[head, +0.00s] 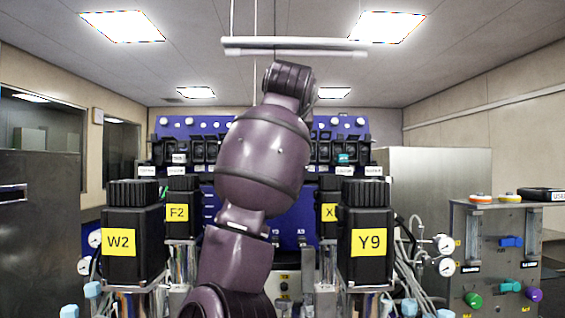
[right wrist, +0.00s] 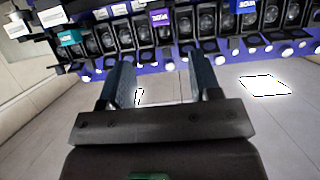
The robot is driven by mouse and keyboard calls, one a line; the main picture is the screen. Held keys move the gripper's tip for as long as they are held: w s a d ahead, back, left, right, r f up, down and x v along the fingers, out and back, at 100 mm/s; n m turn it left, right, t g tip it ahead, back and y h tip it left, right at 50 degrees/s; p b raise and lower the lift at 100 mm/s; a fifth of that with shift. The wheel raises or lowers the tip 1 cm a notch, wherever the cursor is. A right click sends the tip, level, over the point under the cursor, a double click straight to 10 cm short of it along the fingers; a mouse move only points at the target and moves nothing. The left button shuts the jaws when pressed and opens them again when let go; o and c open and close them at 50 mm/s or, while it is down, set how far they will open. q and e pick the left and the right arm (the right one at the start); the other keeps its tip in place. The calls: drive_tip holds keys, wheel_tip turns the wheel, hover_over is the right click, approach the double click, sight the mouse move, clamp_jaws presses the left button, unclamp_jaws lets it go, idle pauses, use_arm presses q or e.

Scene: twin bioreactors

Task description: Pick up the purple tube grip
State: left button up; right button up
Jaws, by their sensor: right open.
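The purple tube grip (right wrist: 160,17) is a small purple block with a label, sitting in a row of black holders at the top of the right wrist view, which is upside down. My right gripper (right wrist: 160,60) is open and empty. Its two fingers point toward the row, and the purple grip lies between and beyond their tips, apart from them. In the head view I cannot make out the purple grip; my arm covers the middle of the rack. My left gripper is not in view.
A teal grip (right wrist: 69,37) and a blue grip (right wrist: 243,5) sit in the same row. A blue back panel (head: 190,128) with white knobs stands behind. Black-topped vessels labelled W2 (head: 132,240) and Y9 (head: 368,240) stand in front, left and right. A control box (head: 495,240) is at right.

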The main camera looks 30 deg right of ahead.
drive_tip(key=p+x, duration=0.3)
drive_tip(key=x, duration=0.6)
drive_tip(key=shift+w+d, duration=0.1)
drive_tip(key=shift+w, duration=0.3)
drive_tip(key=shift+w+d+f, duration=0.15)
drive_tip(key=shift+w, duration=0.2)
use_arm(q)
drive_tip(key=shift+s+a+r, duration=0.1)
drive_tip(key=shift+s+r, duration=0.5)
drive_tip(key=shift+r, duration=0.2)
use_arm(e)
drive_tip(key=c, duration=1)
